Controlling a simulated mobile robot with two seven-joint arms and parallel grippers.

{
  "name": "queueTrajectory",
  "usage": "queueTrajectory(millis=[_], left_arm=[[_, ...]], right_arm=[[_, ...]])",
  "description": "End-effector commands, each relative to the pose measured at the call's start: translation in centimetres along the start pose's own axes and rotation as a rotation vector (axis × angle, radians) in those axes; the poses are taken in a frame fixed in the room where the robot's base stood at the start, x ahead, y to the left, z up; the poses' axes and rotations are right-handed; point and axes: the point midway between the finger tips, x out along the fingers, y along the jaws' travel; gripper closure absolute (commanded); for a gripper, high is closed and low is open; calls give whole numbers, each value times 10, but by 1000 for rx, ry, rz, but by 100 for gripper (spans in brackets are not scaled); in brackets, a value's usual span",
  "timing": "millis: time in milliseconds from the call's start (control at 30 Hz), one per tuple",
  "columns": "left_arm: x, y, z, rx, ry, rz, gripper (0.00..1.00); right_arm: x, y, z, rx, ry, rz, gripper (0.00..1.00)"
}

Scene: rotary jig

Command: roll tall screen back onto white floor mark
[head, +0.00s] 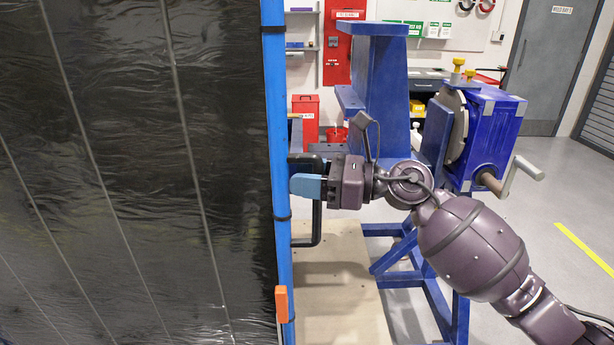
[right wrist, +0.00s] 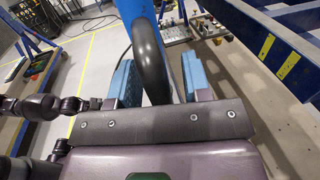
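The tall screen (head: 130,170) fills the left of the head view, with dark, glossy sheeting and a blue upright post (head: 277,110) along its right edge. A black loop handle (head: 316,222) is fixed to that post. My right gripper (head: 307,186) is at the handle. In the right wrist view the black handle (right wrist: 150,60) passes between its blue fingers (right wrist: 158,82), with a gap visible beside it. My left arm shows at the left of that view; its gripper (right wrist: 88,104) is small and partly hidden. I cannot identify a white floor mark.
A blue stand (head: 385,85) with the rotary jig (head: 485,125) and its crank stands right of the screen. A beige board (head: 340,295) lies on the floor below. An orange piece (head: 281,303) sits low on the post. Clear grey floor shows at far right.

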Motion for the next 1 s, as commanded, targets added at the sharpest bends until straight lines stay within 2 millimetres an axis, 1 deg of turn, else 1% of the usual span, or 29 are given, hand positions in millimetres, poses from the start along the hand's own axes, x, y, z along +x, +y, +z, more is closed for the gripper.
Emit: queueTrajectory(millis=[200,333,467,700,800,1000], left_arm=[[1,-1,-1,6,2,1,57],[1,-2,0,8,0,1,57],[2,-1,2,8,-3,2,57],[3,-1,5,7,-8,2,57],[3,0,6,6,-9,3,57],[4,2,4,0,-6,3,57]], right_arm=[[-1,0,-1,1,1,-1,56],[-11,-1,-2,1,2,-3,56],[-31,-1,-2,0,2,-4,56],[-74,-1,-3,2,2,-3,56],[-89,-1,-2,1,2,-3,56],[-106,0,-1,0,1,-1,56]])
